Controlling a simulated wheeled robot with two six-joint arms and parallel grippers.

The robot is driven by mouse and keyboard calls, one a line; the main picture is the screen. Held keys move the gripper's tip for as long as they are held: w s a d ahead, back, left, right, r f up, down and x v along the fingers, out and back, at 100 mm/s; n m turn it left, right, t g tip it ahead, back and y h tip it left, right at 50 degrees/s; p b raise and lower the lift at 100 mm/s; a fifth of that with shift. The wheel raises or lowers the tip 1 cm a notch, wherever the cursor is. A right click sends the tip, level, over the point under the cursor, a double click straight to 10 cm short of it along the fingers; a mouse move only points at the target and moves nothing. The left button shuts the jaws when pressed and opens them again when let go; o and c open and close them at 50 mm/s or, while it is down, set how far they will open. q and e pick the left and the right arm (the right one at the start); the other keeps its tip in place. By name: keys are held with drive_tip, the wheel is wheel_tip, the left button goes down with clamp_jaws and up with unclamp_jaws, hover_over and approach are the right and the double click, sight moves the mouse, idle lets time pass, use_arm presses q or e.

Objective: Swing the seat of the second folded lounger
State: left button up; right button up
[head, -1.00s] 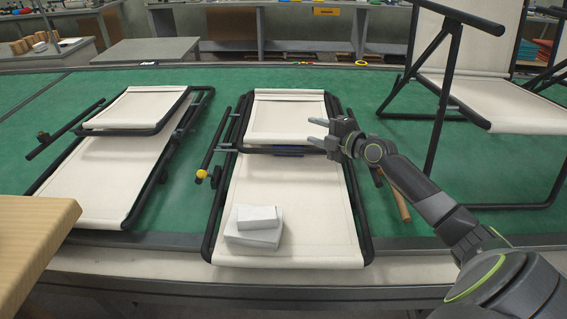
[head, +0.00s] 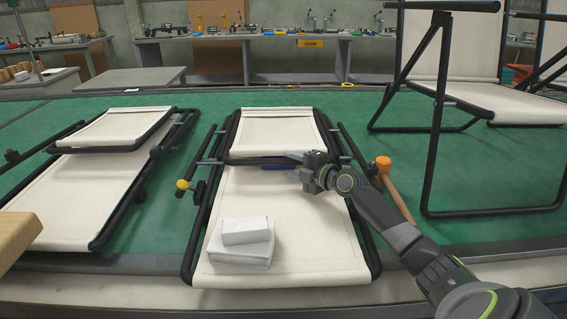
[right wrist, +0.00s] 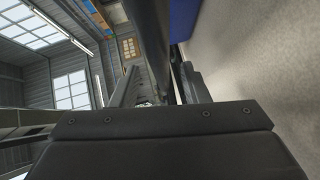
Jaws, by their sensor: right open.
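A folded lounger with cream fabric and a black tube frame lies in the middle of the head view. Its smaller seat panel (head: 280,130) lies folded flat over the far part of the longer panel (head: 305,220). My right gripper (head: 293,164) is open at the right part of the seat's near bar (head: 250,159). In the right wrist view, a dark bar (right wrist: 150,45) runs between the open fingers (right wrist: 158,88); I cannot tell whether they touch it. Another folded lounger (head: 115,128) lies to the left. My left gripper is not in view.
White boxes (head: 243,242) sit on the middle lounger's near end. An orange-headed mallet (head: 383,164) lies right of it, near my right arm. An unfolded lounger (head: 440,80) stands at right. A yellow knob (head: 182,184) is at the left side. Green tabletop (head: 480,170) shows between.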

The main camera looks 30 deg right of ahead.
sight(287, 163)
drive_tip(key=shift+x, duration=1.8)
clamp_jaws()
